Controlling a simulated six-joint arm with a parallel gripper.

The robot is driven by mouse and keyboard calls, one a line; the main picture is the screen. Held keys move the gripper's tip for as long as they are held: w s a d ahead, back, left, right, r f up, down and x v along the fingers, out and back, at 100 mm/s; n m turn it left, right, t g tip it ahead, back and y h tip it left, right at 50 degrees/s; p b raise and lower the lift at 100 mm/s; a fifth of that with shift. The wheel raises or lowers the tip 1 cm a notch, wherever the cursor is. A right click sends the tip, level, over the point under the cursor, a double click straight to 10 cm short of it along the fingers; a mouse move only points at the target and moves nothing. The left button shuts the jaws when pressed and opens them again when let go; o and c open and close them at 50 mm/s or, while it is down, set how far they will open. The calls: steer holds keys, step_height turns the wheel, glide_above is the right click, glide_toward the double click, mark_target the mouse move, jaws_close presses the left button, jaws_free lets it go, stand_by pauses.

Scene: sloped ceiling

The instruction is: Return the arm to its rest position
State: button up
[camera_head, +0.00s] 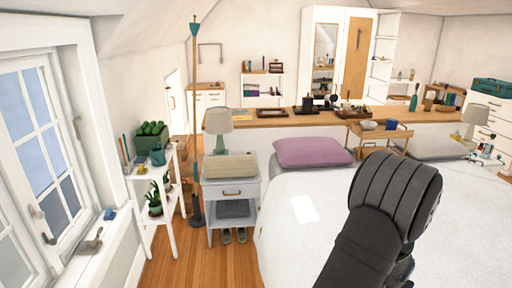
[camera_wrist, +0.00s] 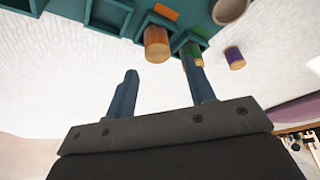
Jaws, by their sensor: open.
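My arm (camera_head: 385,205) is raised over the white bed in the head view, and its gripper end is hidden there. In the wrist view my gripper (camera_wrist: 159,66) has its two blue-grey fingers spread apart with nothing held between them. A wooden cylinder (camera_wrist: 157,46) appears beyond the fingertips, at the edge of a teal compartmented tray (camera_wrist: 108,15). I cannot tell how far it is from the fingers. A green-and-wood piece shows partly behind the right finger.
A purple cylinder (camera_wrist: 234,57) and a round bowl (camera_wrist: 231,9) lie beside the tray. The bed (camera_head: 300,225) has a purple pillow (camera_head: 312,152). A nightstand (camera_head: 231,192) with a lamp, a plant shelf (camera_head: 155,205) and windows stand left.

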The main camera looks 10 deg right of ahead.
steer(key=shift+r, duration=0.85)
steer(key=s+d+r, duration=0.2)
steer(key=s+r, duration=0.5)
steer(key=s, duration=0.5)
steer(key=w+a+f, duration=0.2)
steer(key=w+a, duration=0.1)
steer(key=w, duration=0.4)
steer(key=w+a+f+n, duration=0.1)
steer(key=w+a+f, duration=0.1)
steer(key=w, duration=0.6)
steer(key=w+a+f+n, duration=0.1)
steer(key=w+a+f, duration=0.2)
steer(key=w, duration=0.5)
steer(key=shift+a+f+y, duration=0.3)
steer(key=shift+a+y, duration=0.05)
steer(key=shift+y, duration=0.05)
